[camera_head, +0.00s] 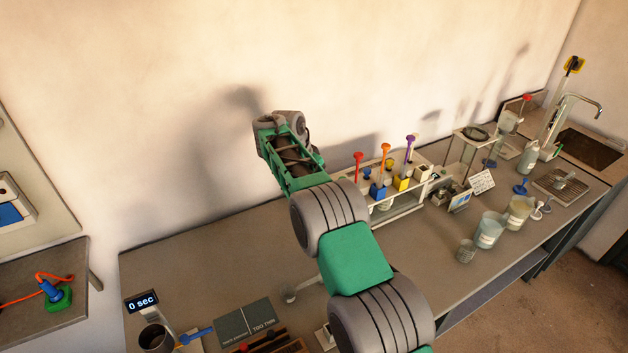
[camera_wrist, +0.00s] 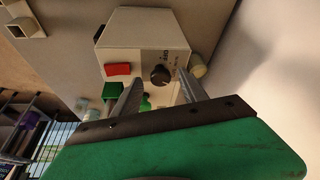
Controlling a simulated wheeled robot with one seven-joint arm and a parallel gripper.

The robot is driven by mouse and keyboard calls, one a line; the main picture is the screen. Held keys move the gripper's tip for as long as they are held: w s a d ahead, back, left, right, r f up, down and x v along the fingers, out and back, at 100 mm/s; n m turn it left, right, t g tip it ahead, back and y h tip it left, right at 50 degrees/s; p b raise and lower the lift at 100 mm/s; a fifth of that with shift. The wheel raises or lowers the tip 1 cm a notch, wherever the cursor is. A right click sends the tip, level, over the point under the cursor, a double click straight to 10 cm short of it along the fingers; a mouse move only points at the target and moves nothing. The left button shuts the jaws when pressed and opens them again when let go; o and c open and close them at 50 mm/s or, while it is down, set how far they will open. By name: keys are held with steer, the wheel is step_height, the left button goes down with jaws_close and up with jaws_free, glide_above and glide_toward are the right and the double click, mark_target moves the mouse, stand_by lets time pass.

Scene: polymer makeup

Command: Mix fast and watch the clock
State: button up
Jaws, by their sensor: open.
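My gripper (camera_wrist: 158,76) is open and empty in the wrist view. Its two fingers point at a white box with a dark knob (camera_wrist: 160,75), a red rocker switch (camera_wrist: 118,69) and a green part near the fingers. Whether the fingers touch the box cannot be told. In the head view the gripper is hidden behind my arm. A display (camera_head: 142,302) reading "0 sec" is at the lower left of the bench. Two beakers of pale liquid, one bluish (camera_head: 489,231) and one yellowish (camera_head: 518,212), stand at the right.
A rack (camera_head: 405,207) with red, orange and purple topped tools stands behind my arm. A sink (camera_head: 590,148) is at the far right. The left back bench is bare.

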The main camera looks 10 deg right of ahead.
steer(key=v, duration=0.5)
steer(key=shift+s+a+f+b, duration=0.1)
steer(key=shift+a+f+b, duration=0.05)
steer(key=shift+a+b, duration=0.2)
steer(key=s+a+b, duration=0.3)
steer(key=s+a, duration=0.3)
steer(key=a, duration=0.3)
steer(key=shift+s, duration=0.3)
